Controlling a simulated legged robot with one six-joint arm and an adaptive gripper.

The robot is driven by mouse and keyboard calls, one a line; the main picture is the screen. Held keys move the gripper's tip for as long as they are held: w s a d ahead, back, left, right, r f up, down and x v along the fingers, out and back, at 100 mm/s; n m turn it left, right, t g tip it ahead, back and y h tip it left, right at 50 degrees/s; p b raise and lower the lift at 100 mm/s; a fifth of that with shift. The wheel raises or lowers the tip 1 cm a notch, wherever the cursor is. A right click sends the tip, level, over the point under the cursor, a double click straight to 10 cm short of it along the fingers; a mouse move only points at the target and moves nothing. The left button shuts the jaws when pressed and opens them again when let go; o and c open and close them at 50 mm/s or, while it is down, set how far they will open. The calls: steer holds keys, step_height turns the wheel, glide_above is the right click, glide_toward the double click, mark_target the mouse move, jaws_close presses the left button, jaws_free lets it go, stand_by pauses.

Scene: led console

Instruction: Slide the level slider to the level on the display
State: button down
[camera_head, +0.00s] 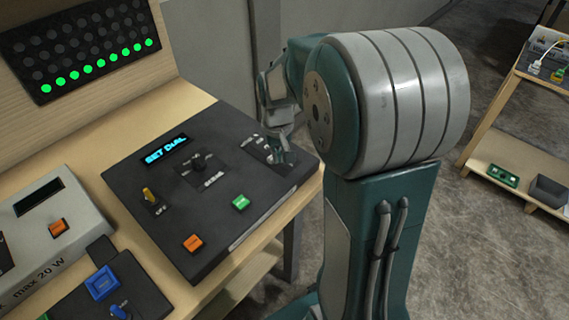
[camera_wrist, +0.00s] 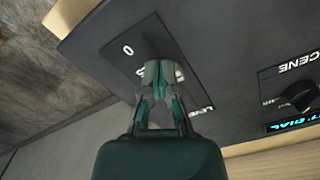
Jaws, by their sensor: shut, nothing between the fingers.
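The dark console (camera_head: 215,245) sits on a wooden table in the head view. Its small display (camera_head: 166,148) shows cyan text that seems to read "SET DIAL"; it is partly visible in the wrist view (camera_wrist: 292,126). The level slider's plate (camera_head: 254,147) is at the console's right side. In the wrist view the slider plate (camera_wrist: 118,60) shows a 0 near one end and a partly covered label. A pale piece, perhaps the slider's knob (camera_wrist: 180,72), shows beside the fingertips. My gripper (camera_wrist: 160,70) is shut over the plate and hides part of the slider; contact cannot be told.
The console also has a scene knob (camera_head: 198,162), a yellow switch (camera_head: 149,195), an orange button (camera_head: 193,243) and a green button (camera_head: 240,202). An LED panel (camera_head: 82,45) has its bottom row lit green. Other control boxes (camera_head: 50,237) stand left. A shelf (camera_head: 520,165) is far right.

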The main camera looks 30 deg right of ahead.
mark_target(277, 165)
steer(key=shift+w+a, duration=0.3)
steer(key=shift+w, duration=0.4)
stand_by(0.3)
steer(key=shift+s+d+r, duration=0.25)
steer(key=shift+s+r, duration=0.25)
steer(key=shift+s, duration=0.05)
step_height(277, 165, up, 7)
stand_by(0.8)
stand_by(0.3)
